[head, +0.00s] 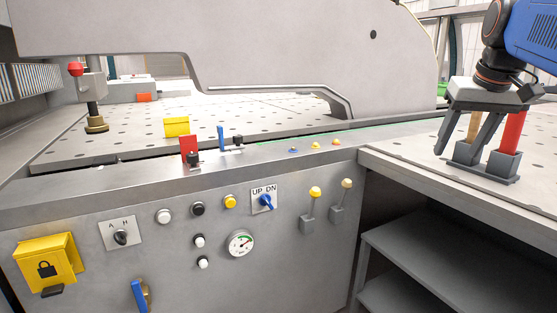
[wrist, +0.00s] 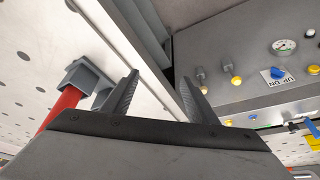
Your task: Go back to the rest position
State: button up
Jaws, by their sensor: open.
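My gripper (head: 460,148) is at the right of the head view, over the right-hand table, with its fingers pointing down and spread. It is open. In the wrist view its two dark ribbed fingers (wrist: 157,84) stand apart with nothing between them. A red handle (head: 513,130) stands upright in a grey holder (head: 490,177) close beside the fingers. A tan handle (head: 474,124) shows between the fingers in the head view, partly hidden by them. The red handle also shows in the wrist view (wrist: 62,107), left of the fingers.
The right table (head: 420,166) has an open shelf (head: 430,250) below. The grey control panel (head: 180,270) carries buttons, a gauge (head: 241,243), an UP DN switch (head: 265,201) and two yellow-tipped levers (head: 315,192). A large grey machine beam (head: 290,45) spans above the perforated bed (head: 80,150).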

jog(key=s+a+f+n, duration=0.1)
jog(key=s+a+f, duration=0.4)
jog(key=f, duration=0.5)
jog(key=s+a+f+n, duration=0.1)
jog(key=s+a+f, duration=0.4)
jog(key=f, duration=0.5)
jog(key=s+a+f+y, duration=0.1)
jog(key=s+a+f, duration=0.4)
jog(key=f, duration=0.5)
jog(key=shift+s+a+f+n, duration=0.15)
jog(key=shift+f+n, duration=0.25)
